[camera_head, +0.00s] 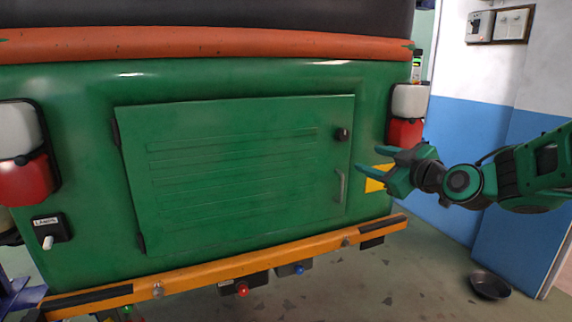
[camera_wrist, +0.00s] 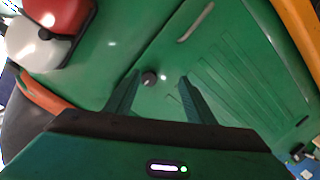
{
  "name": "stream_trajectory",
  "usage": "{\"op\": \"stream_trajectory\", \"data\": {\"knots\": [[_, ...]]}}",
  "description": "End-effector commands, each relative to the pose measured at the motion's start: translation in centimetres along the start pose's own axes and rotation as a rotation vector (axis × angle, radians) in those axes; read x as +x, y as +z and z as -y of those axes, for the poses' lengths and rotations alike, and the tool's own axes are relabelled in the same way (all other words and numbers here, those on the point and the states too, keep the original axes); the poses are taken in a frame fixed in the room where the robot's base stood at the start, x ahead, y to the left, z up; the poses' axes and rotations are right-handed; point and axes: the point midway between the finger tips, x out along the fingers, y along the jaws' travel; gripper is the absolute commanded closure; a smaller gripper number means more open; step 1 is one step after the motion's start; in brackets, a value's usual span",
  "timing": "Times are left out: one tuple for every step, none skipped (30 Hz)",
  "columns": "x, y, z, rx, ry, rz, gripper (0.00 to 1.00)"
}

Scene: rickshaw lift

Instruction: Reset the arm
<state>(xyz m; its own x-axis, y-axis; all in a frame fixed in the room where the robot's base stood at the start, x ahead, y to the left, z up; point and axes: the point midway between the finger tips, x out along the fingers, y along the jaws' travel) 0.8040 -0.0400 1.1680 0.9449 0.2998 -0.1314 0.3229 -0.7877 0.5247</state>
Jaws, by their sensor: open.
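My gripper (camera_head: 366,160) is at the right in the head view, with its two fingers pointing left toward the rear of a green rickshaw (camera_head: 230,80). The fingers are apart with nothing between them. The rickshaw's green rear hatch (camera_head: 235,170) looks closed, with a dark round knob (camera_head: 343,134) and a grey handle (camera_head: 341,186) at its right side. In the wrist view, my gripper (camera_wrist: 158,78) is open over the hatch's edge. The knob (camera_wrist: 149,78) shows between the fingertips, and the handle (camera_wrist: 196,22) shows beyond them. I cannot tell how far the fingertips are from the knob.
An orange bumper (camera_head: 215,268) runs below the hatch, with a red button (camera_head: 242,290) and a blue button (camera_head: 299,269) beneath it. Red-and-white lamps flank the hatch. A blue-and-white wall (camera_head: 465,130) stands at the right. A dark bowl (camera_head: 490,285) lies on the floor.

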Motion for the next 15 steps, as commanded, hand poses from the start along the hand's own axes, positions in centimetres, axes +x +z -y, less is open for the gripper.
{"op": "stream_trajectory", "data": {"knots": [[-0.8,1.4,0.5,0.027,-0.026,0.061,0.51],[-1.5,2.5,0.9,0.049,-0.044,0.107,0.51],[-2.4,4.2,1.5,0.084,-0.067,0.174,0.51],[-3.2,5.4,1.8,0.112,-0.081,0.227,0.51],[-4.1,6.7,2.2,0.144,-0.093,0.283,0.51],[-5.5,8.4,2.6,0.187,-0.105,0.359,0.51],[-6.6,9.7,3.0,0.222,-0.111,0.416,0.51],[-7.8,10.9,3.3,0.259,-0.115,0.473,0.51],[-9.4,12.4,3.8,0.309,-0.116,0.549,0.51],[-10.8,13.5,4.1,0.348,-0.115,0.608,0.51],[-12.2,14.6,4.5,0.390,-0.110,0.667,0.51],[-14.2,15.9,4.8,0.446,-0.099,0.745,0.51],[-15.7,16.9,5.2,0.490,-0.090,0.804,0.51],[-17.4,17.7,5.6,0.536,-0.077,0.862,0.51],[-19.6,18.7,6.2,0.598,-0.058,0.940,0.51]]}}
